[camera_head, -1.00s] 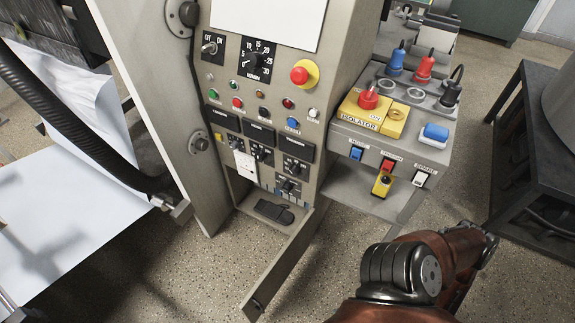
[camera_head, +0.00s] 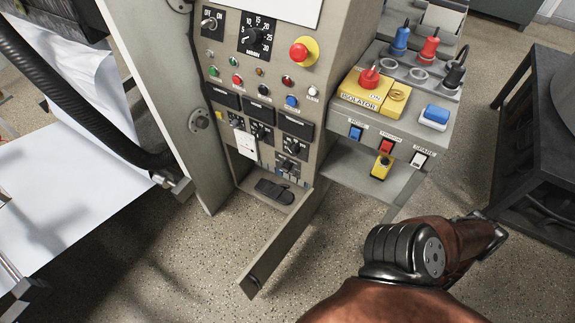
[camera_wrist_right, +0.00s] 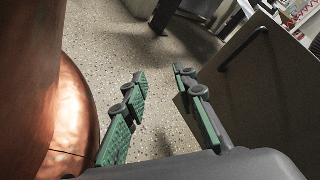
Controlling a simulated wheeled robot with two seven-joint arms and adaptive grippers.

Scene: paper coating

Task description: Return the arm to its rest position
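My right arm (camera_head: 415,270), reddish-brown with a dark ribbed joint, comes in at the lower right of the head view, in front of the control cabinet. In the right wrist view my right gripper (camera_wrist_right: 160,78) shows two green-padded fingers held apart. Nothing is between them, and speckled floor shows through the gap. Its fingers cannot be made out clearly in the head view. My left gripper is in neither view.
The control cabinet (camera_head: 185,130) stands centre-left, with its lower door (camera_head: 280,250) swung out. An isolator box (camera_head: 370,95) with switches is on its right. A dark metal stand (camera_head: 535,175) is at the right. White paper (camera_head: 70,200) hangs at the left. Floor is open between.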

